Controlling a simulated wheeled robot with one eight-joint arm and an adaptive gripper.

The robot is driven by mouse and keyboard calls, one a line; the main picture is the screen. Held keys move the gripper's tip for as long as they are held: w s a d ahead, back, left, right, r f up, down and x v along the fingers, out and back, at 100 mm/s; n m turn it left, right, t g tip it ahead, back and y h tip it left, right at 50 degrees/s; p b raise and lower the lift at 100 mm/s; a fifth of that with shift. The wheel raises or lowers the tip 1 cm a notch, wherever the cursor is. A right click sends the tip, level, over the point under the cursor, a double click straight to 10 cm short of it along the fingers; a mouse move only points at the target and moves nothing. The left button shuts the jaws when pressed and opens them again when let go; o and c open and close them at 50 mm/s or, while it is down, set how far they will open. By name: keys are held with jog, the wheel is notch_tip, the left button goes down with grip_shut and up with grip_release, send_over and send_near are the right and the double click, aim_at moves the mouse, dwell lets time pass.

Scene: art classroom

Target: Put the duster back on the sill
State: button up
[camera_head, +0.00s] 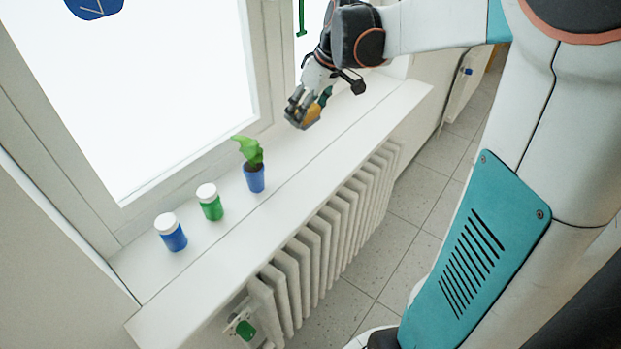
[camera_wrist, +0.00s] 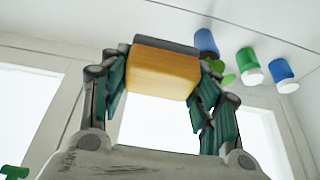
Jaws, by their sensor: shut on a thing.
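The duster (camera_head: 311,115) shows as a yellow-orange block in the head view, held low over the far part of the white window sill (camera_head: 330,139). In the wrist view the duster (camera_wrist: 161,72) has a wide yellow body with a dark grey strip along one side. My gripper (camera_head: 303,112) is shut on it, with a finger on each side in the wrist view (camera_wrist: 155,80). The duster is at or just above the sill surface; I cannot tell whether it touches.
A blue pot with a green plant (camera_head: 254,177), a green jar with white lid (camera_head: 209,202) and a blue jar with white lid (camera_head: 171,232) stand on the sill's nearer part. A radiator (camera_head: 318,245) is below the sill. The window frame (camera_head: 250,60) rises behind.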

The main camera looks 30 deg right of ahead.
jog(key=f+b, duration=0.1)
jog(key=f, duration=0.4)
jog(key=f+b, duration=0.2)
jog(key=f, duration=0.3)
jog(key=d+f+b, duration=0.1)
jog(key=f, duration=0.4)
jog(key=shift+s, duration=0.15)
jog(key=shift+a+f+b, duration=0.1)
jog(key=shift+f+b, duration=1)
jog(key=shift+f, duration=1.55)
jog(key=shift+f, duration=0.15)
jog(key=o, duration=0.9)
jog(key=shift+o, duration=0.2)
jog(key=shift+r, duration=0.2)
jog(key=p+v, duration=0.4)
jog(key=v, duration=0.8)
jog(key=shift+a, duration=0.1)
